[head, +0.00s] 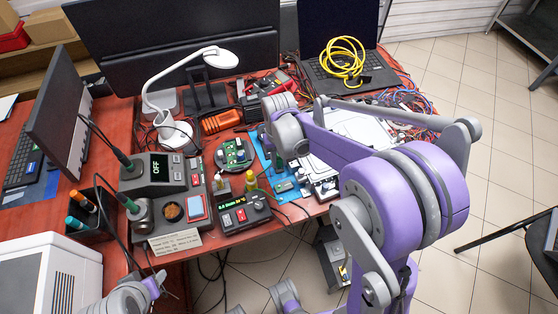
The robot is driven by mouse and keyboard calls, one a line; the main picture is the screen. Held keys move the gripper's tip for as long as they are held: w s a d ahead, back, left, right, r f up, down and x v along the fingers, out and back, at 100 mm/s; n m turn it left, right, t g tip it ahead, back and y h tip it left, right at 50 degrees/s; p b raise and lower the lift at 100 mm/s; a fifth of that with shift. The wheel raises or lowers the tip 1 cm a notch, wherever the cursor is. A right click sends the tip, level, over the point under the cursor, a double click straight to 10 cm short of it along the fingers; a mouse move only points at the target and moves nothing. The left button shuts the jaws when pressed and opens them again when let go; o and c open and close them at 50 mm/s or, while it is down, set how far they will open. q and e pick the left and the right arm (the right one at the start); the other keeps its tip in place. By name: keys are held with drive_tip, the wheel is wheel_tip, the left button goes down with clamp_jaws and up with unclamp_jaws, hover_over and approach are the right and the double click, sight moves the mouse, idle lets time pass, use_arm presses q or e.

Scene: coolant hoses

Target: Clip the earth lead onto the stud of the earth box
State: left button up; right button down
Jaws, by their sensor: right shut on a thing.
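My right gripper (272,160) is over the front part of the bench, just above the blue mat. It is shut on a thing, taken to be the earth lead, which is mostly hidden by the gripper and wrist. A small dark green-grey box (283,187) lies on the blue mat (264,152) just below the gripper. It may be the earth box, but its stud is too small to make out. I cannot tell whether the lead touches it. Only links of my left arm show at the bottom left; its gripper is out of view.
A white lamp (173,134) and a laptop with yellow cable (343,60) stand further back.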

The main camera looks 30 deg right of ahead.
sight(279, 158)
wheel_tip(279, 158, up, 10)
drive_tip(key=shift+f+p, duration=0.1)
drive_tip(key=shift+p, duration=0.5)
wheel_tip(279, 158, up, 3)
drive_tip(key=shift+r+p, duration=0.1)
drive_tip(key=shift+p, duration=0.9)
drive_tip(key=shift+s, duration=0.1)
drive_tip(key=s+a+f+b, duration=0.1)
drive_tip(key=s+f+b, duration=0.1)
drive_tip(key=f, duration=0.1)
drive_tip(key=s+a+f+b, duration=0.1)
drive_tip(key=s+f, duration=0.1)
drive_tip(key=f, duration=0.1)
drive_tip(key=s+a+f+b, duration=0.1)
drive_tip(key=s+f+b, duration=0.1)
drive_tip(key=f, duration=0.1)
drive_tip(key=shift+a+b, duration=0.2)
drive_tip(key=shift+b, duration=0.1)
drive_tip(key=shift+f+b, duration=0.55)
drive_tip(key=shift+f, duration=0.35)
drive_tip(key=shift+f, duration=0.15)
